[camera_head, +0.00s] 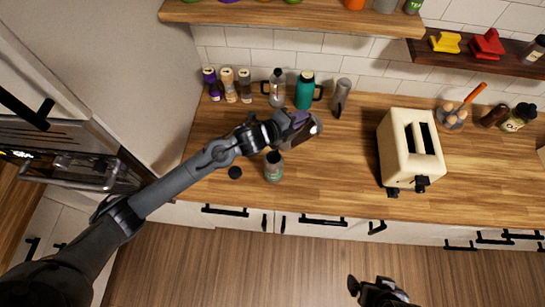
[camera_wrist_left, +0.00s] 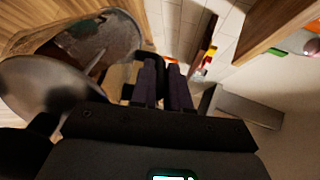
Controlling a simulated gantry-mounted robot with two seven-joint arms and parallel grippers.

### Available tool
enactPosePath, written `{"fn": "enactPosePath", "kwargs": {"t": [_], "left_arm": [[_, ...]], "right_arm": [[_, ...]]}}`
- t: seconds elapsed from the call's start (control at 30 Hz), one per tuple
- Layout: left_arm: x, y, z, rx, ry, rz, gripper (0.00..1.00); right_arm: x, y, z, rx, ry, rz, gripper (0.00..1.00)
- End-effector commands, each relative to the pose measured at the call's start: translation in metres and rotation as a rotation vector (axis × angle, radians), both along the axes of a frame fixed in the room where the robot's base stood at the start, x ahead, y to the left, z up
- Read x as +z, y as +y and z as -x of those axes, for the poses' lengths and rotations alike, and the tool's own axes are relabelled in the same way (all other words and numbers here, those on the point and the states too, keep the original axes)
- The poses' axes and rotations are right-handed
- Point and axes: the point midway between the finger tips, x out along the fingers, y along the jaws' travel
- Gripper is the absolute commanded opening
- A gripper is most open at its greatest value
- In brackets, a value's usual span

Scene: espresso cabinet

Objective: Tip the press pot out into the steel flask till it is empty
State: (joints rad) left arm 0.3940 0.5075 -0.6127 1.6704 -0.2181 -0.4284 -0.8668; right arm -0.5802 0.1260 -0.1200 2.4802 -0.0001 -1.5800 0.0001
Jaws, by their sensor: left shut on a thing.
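The press pot (camera_head: 305,133) is tipped on its side above the counter, just up and right of the steel flask. My left gripper (camera_head: 284,126) is shut on it. In the left wrist view, the fingers (camera_wrist_left: 163,82) are close together, and the pot's see-through body (camera_wrist_left: 105,42) lies beside them at the upper left. The steel flask (camera_head: 274,167) stands upright near the counter's front edge, below the pot. I cannot tell whether liquid is flowing or left in the pot. My right gripper (camera_head: 376,290) hangs over the floor, away from the counter; its jaw opening is unclear.
A small black lid (camera_head: 235,172) lies left of the flask. A grey flask (camera_head: 275,88), a teal flask (camera_head: 305,91) and a grey bottle (camera_head: 341,96) stand behind. A cream toaster (camera_head: 395,150) is at the right. The counter between flask and toaster is clear.

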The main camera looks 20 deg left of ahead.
Motion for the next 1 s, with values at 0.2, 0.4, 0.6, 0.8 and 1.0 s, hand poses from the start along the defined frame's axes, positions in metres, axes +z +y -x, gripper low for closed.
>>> {"fn": "enactPosePath", "kwargs": {"t": [0.2, 0.4, 0.6, 0.8, 1.0], "left_arm": [[0.003, -0.001, 0.000, -0.002, -0.020, 0.010, 0.00], [0.004, -0.002, 0.001, -0.004, -0.033, 0.017, 0.00], [0.005, -0.003, 0.002, -0.007, -0.046, 0.025, 0.00], [0.006, -0.004, 0.003, -0.010, -0.058, 0.031, 0.00], [0.007, -0.005, 0.004, -0.013, -0.073, 0.040, 0.00]], "right_arm": [[-0.005, 0.000, 0.000, 0.000, 0.000, 0.000, 1.00], [-0.009, 0.001, 0.000, -0.002, 0.001, -0.004, 1.00], [-0.012, 0.002, 0.000, -0.005, 0.000, -0.009, 1.00], [-0.015, 0.002, 0.000, -0.006, 0.000, -0.009, 1.00], [-0.019, 0.002, 0.000, -0.006, 0.000, -0.009, 1.00]]}}
